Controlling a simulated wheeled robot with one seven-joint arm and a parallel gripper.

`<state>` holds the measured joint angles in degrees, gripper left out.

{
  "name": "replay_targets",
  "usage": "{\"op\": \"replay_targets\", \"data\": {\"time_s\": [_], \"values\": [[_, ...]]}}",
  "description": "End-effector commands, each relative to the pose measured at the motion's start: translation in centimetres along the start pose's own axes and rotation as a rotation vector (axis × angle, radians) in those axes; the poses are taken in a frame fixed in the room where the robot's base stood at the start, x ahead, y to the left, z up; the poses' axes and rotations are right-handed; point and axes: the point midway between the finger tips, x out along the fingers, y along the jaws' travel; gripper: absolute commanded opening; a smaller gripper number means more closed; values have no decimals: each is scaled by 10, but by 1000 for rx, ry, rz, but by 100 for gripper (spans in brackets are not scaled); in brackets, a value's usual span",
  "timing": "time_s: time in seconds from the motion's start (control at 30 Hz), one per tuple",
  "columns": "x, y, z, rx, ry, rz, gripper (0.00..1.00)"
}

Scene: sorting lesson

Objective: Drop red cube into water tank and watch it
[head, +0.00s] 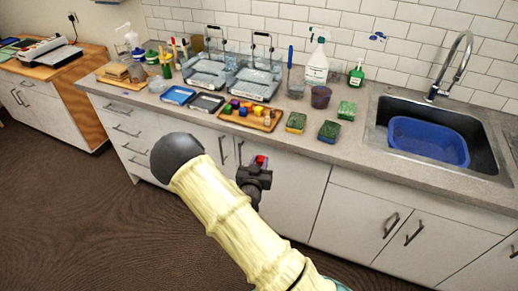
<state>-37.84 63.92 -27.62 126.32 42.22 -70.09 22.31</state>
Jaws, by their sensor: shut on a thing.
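My gripper (260,166) is in front of the lower cabinet doors, below the counter's front edge. It is shut on a small red cube (261,160), of which only a part shows between the dark fingers. A blue tub (430,140) sits in the sink at the right. Two clear containers (254,82) with upright dark handles stand at the back of the counter. I cannot tell from this view which vessel is the water tank, or whether any holds water.
A wooden tray (262,124) with several coloured blocks lies near the counter's front edge. Blue (178,95) and dark (207,103) trays lie left of it, green sponges (329,131) right.

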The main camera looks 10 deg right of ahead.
Motion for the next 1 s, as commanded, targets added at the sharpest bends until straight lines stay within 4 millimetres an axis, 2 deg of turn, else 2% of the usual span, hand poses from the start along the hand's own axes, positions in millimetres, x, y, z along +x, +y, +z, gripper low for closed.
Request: {"op": "replay_targets", "data": {"time_s": [0.03,0.2,0.4,0.6,0.77,1.0], "values": [[-4,4,16,-15,-4,-26,5],[-20,13,58,-30,-4,-131,5],[-41,25,102,-40,-7,-251,5],[-62,38,137,-50,-14,-364,5],[-73,44,150,-49,-20,-416,5],[-74,44,152,-46,-20,-426,5]]}}
